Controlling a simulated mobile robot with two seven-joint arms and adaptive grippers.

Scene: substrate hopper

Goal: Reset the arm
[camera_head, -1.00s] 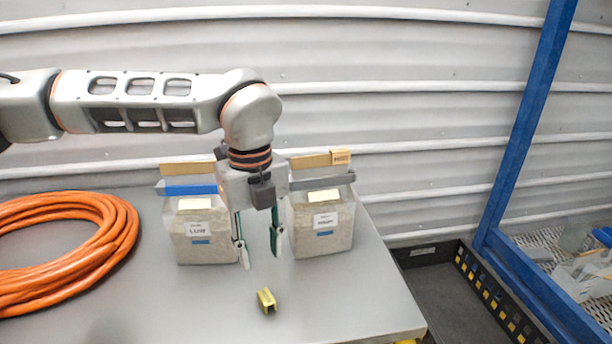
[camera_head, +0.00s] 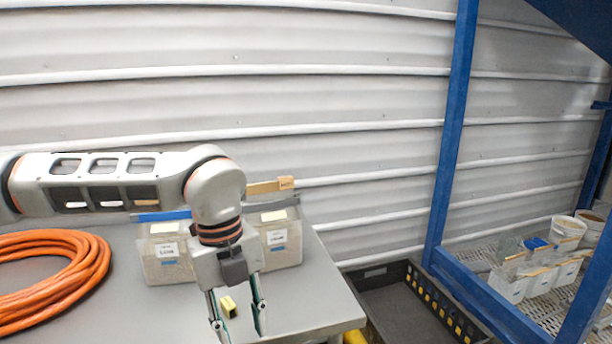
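My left gripper (camera_head: 240,322) hangs fingers down over the grey table (camera_head: 315,308), its arm coming in from the left. Its two fingers are apart, with nothing held between them. A small yellow-green block (camera_head: 229,306) lies on the table and shows between the fingers, behind them. Two clear bags with white labels stand behind the gripper: the left bag (camera_head: 168,262) has a blue clip, and the right bag (camera_head: 284,240) is partly hidden by my gripper. My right gripper is not in view.
A coiled orange hose (camera_head: 50,275) lies on the table at left. A black tray (camera_head: 395,305) with yellow marks sits right of the table. A blue frame (camera_head: 455,140) stands farther right, with white containers (camera_head: 540,278) and buckets (camera_head: 567,233) on a mesh shelf.

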